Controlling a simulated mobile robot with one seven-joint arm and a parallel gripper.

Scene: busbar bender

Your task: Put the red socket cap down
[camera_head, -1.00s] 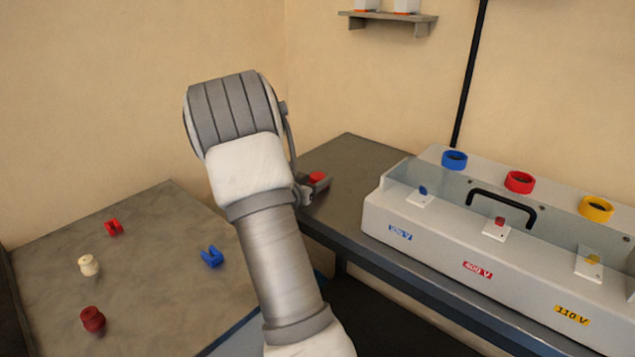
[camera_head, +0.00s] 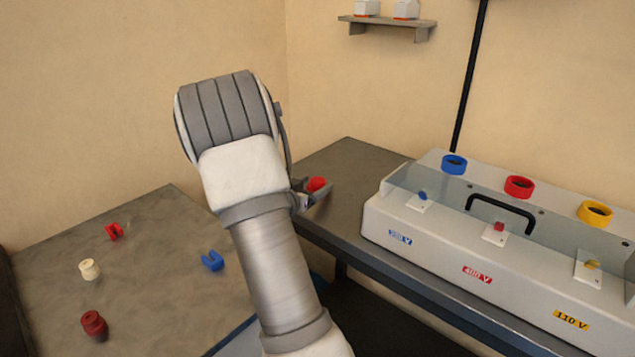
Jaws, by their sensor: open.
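The red socket cap (camera_head: 317,184) shows as a small round red shape on the dark workbench's left part, just right of my arm. My gripper (camera_head: 314,195) is right at it, its jaws open and partly hidden behind my wrist. One finger shows in front of the cap's lower edge. I cannot tell whether the cap touches a finger, and its underside is hidden.
The grey machine (camera_head: 430,222) with blue, red and yellow rings stands right of the cap on the workbench (camera_head: 350,160). A lower table (camera_head: 150,290) at left holds a red clip, a blue clip, a cream piece and a dark red piece.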

